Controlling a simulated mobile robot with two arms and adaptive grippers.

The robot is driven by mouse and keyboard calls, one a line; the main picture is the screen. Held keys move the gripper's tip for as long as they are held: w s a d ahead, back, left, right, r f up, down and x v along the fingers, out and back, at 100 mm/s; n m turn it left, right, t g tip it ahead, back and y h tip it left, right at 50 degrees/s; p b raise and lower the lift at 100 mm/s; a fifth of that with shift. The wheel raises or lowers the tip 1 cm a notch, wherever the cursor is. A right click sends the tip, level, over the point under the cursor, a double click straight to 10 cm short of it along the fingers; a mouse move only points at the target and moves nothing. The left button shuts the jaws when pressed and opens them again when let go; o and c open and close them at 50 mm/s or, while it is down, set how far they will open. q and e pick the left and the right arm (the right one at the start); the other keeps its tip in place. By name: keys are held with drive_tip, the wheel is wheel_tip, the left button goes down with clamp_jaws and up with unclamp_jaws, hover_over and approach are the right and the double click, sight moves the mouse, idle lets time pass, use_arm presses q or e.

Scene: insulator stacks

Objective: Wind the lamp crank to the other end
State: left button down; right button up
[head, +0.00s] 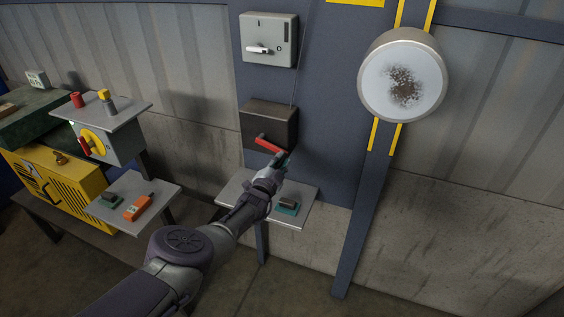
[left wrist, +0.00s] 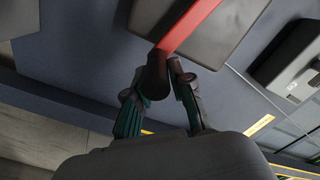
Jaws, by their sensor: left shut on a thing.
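The lamp crank (head: 269,145) has a red arm on the front of a dark box (head: 270,121) fixed to the blue wall post. Its red arm points right and slightly down. My left gripper (head: 281,160) is at the arm's outer end. In the left wrist view the red crank arm (left wrist: 188,26) comes down from the top to a dark round knob (left wrist: 157,77). The fingers of my left gripper (left wrist: 163,85) are closed around this knob. A round lamp (head: 403,75) with a brown-speckled white face hangs on the post at the upper right. My right gripper is out of view.
A grey switch box (head: 269,40) with a white handle is above the crank box. A small shelf (head: 300,218) with a green-based block is below my gripper. At the left are a control box (head: 111,145), another shelf (head: 160,210) with an orange item, and a yellow unit (head: 70,190).

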use_arm(q)
drive_tip(key=shift+w+a+r, duration=0.25)
drive_tip(key=shift+a+r, duration=0.2)
drive_tip(key=shift+a, duration=0.05)
drive_tip(key=c, duration=1.1)
unclamp_jaws()
drive_tip(key=shift+o, duration=0.4)
drive_tip(key=shift+a+f, duration=0.15)
drive_tip(key=shift+f, duration=0.1)
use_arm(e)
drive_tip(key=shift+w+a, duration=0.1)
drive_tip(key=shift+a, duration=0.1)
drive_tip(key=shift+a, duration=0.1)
use_arm(q)
drive_tip(key=shift+s+d, duration=0.1)
drive_tip(key=shift+d, duration=0.1)
